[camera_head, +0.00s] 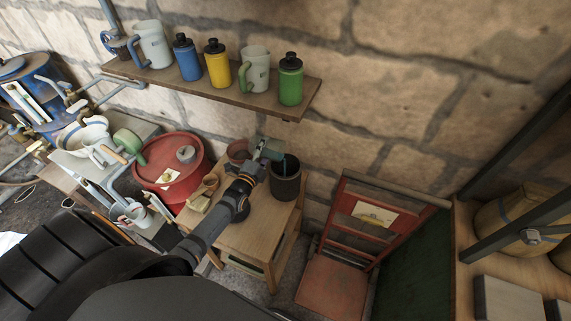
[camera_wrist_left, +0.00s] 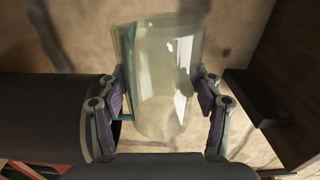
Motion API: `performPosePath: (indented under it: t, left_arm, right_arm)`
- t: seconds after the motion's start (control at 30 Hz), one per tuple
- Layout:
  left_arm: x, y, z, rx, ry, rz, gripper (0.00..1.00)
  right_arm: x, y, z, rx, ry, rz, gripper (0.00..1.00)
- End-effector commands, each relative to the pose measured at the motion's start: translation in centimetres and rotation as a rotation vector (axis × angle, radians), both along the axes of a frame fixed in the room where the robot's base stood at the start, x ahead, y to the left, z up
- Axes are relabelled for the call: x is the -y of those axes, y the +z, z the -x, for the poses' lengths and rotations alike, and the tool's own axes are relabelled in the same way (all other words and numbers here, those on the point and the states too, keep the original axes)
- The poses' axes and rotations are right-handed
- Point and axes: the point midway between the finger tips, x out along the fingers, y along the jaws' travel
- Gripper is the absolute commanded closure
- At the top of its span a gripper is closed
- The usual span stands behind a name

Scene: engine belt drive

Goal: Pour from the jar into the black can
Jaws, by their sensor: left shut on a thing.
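My left gripper (camera_head: 257,160) is shut on a clear glass jar (camera_wrist_left: 160,80), with one finger on each side of it in the left wrist view. In the head view the jar (camera_head: 272,149) is small, tipped over and partly hidden by the gripper. It is above the black can (camera_head: 286,188), which stands upright and open on a small wooden table. A thin blue-teal streak (camera_head: 284,165) runs from the jar toward the can's mouth. A teal streak also shows at the jar's left side in the left wrist view. My right gripper is not in view.
The wooden table (camera_head: 247,236) also bears a reddish pot (camera_head: 238,150) and small items. A red drum (camera_head: 170,170) stands to its left, a red chair (camera_head: 335,285) to its right. A wall shelf (camera_head: 210,88) with mugs and bottles hangs above.

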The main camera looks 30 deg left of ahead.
Motion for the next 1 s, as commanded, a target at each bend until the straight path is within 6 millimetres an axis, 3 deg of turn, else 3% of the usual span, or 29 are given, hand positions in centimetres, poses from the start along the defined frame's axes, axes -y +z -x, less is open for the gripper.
performPosePath:
  t: [1.0]
  left_arm:
    - [0.43,0.02,-0.08,-0.005,-0.001,-0.107,0.97]
  right_arm:
    - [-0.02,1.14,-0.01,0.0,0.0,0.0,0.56]
